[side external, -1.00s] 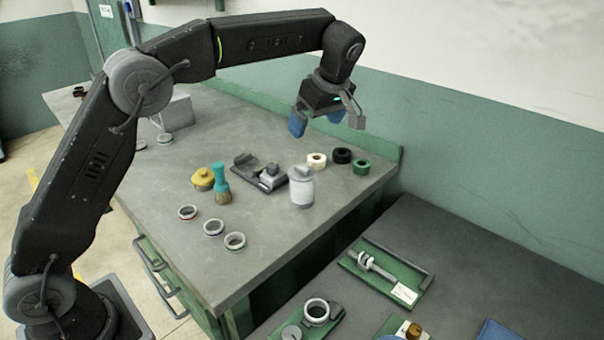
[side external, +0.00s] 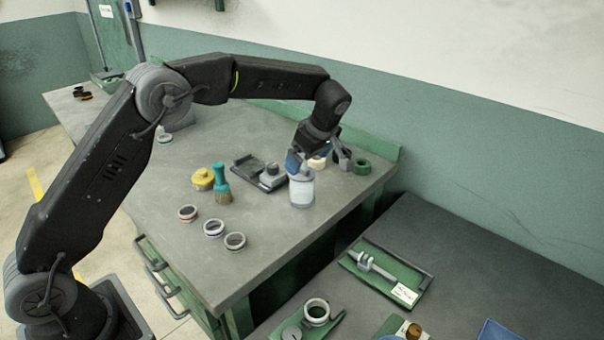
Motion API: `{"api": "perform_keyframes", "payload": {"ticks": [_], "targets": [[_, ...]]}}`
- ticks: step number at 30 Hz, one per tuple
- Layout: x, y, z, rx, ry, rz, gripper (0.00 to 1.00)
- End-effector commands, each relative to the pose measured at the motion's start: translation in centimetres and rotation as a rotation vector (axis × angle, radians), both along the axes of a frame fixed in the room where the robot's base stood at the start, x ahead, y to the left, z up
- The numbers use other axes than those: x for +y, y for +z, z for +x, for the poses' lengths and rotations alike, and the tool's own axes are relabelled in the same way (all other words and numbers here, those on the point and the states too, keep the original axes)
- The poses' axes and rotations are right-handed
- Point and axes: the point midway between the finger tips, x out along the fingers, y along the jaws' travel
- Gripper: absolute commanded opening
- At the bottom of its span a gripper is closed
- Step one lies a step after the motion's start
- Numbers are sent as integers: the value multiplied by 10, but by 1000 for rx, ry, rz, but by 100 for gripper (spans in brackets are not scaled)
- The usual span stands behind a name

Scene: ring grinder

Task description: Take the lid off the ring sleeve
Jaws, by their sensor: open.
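The ring sleeve (side external: 301,191) is a pale, whitish-grey cylinder standing upright on the workbench near its right edge. Its grey lid is on top and is now largely hidden by my gripper. My gripper (side external: 315,164) is open and points down just above and around the top of the sleeve. I cannot tell whether a finger touches the lid.
A dark fixture (side external: 258,172) stands close left of the sleeve. A teal brush (side external: 221,181) and a yellow pot (side external: 203,179) are further left. Several rings (side external: 213,228) lie in front.

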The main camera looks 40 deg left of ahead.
Motion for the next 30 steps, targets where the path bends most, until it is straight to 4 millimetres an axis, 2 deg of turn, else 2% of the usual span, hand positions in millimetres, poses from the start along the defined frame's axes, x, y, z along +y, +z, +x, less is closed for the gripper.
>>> {"api": "perform_keyframes", "payload": {"ticks": [6, 15, 30], "targets": [[14, -27, 0, 1, 0, -1, 98], [16, -32, 0, -1, -1, -1, 98], [16, -31, 0, -1, -1, -1, 51]]}}
